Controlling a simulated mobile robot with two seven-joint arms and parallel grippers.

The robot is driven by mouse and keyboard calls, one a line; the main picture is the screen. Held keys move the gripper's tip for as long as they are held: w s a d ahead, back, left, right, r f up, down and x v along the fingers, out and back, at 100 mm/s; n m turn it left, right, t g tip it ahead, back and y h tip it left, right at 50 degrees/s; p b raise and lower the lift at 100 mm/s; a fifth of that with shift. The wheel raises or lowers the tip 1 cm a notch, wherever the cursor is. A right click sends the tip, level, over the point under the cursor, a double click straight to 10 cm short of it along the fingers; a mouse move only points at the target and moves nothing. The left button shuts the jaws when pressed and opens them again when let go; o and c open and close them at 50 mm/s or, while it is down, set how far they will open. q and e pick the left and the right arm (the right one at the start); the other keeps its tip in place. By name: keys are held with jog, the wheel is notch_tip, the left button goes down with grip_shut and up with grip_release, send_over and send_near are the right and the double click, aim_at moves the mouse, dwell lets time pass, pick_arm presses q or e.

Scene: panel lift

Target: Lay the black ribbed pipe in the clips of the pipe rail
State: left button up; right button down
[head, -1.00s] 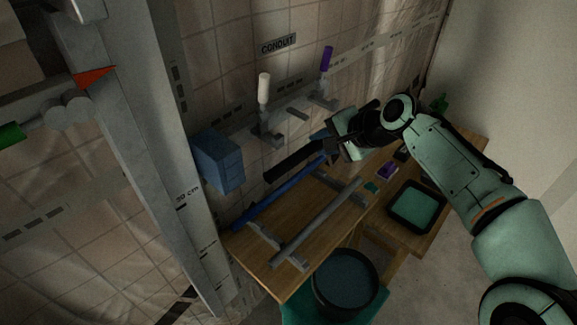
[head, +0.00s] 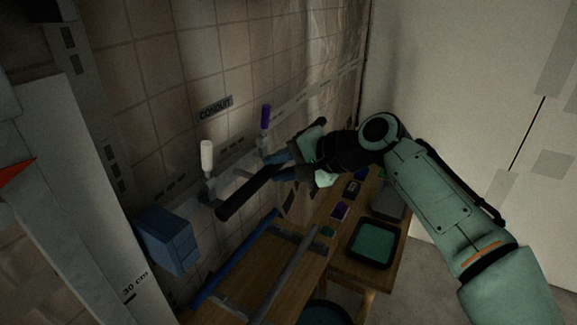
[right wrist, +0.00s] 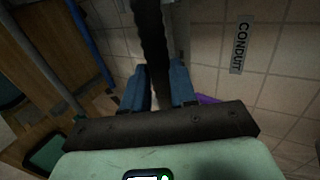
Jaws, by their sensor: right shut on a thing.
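The black ribbed pipe (head: 245,195) is gripped near its far end by my right gripper (head: 284,167) and slants down-left, its near end free. In the head view it overlaps the wall-mounted pipe rail (head: 230,172), between the white-handled clip (head: 207,160) and the purple-handled clip (head: 265,130). I cannot tell whether it touches the rail. In the right wrist view the pipe (right wrist: 152,45) runs up from between the blue fingers of the right gripper (right wrist: 158,88). The lower parts of the clips are partly hidden by the pipe and gripper. My left gripper is out of view.
A CONDUIT label (head: 215,108) is on the tiled wall above the rail. A blue box (head: 168,240) sits left of the rail. Below, the wooden table (head: 262,252) bears a blue pipe (head: 232,262) and a grey bar (head: 285,272). A green-lined tray (head: 372,245) stands at the right.

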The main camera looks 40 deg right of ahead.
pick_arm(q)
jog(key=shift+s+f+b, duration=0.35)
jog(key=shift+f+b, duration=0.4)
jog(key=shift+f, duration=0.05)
pick_arm(e)
jog(key=x, duration=1)
jog(key=shift+f, duration=0.6)
jog(key=shift+w, duration=0.1)
jog(key=c, duration=0.8)
grip_release()
